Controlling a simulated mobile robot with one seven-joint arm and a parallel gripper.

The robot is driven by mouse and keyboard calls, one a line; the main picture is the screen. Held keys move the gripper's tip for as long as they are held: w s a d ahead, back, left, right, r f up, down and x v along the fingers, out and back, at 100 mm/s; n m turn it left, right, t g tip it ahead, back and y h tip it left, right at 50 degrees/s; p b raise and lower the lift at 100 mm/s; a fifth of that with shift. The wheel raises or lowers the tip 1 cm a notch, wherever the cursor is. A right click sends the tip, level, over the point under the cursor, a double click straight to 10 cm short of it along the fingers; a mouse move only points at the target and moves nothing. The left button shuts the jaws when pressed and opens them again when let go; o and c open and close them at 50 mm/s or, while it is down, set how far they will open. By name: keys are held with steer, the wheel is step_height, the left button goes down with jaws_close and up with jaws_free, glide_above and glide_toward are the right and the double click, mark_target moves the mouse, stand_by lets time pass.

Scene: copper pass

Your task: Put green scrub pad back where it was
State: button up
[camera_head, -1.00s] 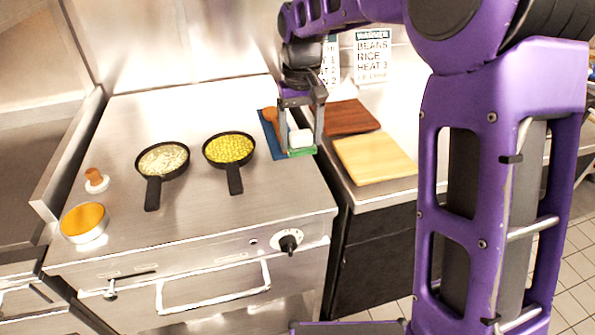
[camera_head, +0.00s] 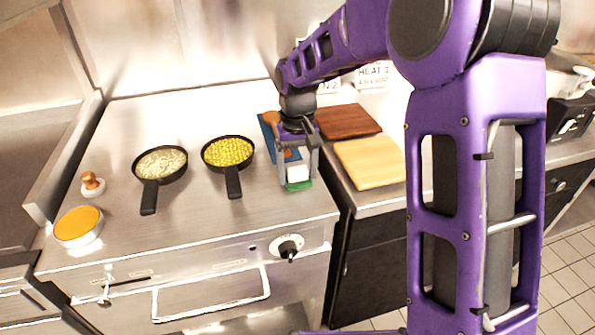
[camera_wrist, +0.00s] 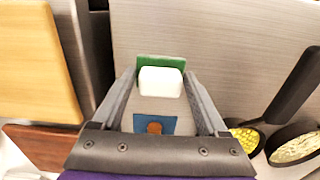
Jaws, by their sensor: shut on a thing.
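The green scrub pad (camera_head: 299,186) has a white block-shaped grip (camera_head: 297,172) on it. My gripper (camera_head: 298,176) points down over the right part of the steel griddle top and is shut on the pad. In the wrist view the green pad (camera_wrist: 160,63) and its white part (camera_wrist: 160,81) sit between the fingertips. I cannot tell whether the pad touches the steel or hangs just above it. A blue mat (camera_head: 268,124) lies behind the gripper, partly hidden by it, with a brown-orange object (camera_head: 271,118) on it.
Two black pans stand left of my gripper, one with yellow food (camera_head: 228,151), one with pale food (camera_head: 160,163). A pale board (camera_head: 368,162) and a dark red-brown board (camera_head: 345,121) lie on the right counter. A round orange-filled tin (camera_head: 78,226) and a wooden-knobbed press (camera_head: 92,183) stand at left.

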mark_target(297, 169)
steer(key=shift+f, duration=0.1)
steer(key=o, duration=1.2)
step_height(297, 169, up, 12)
steer(key=shift+r+p, duration=0.15)
steer(key=shift+p, duration=0.85)
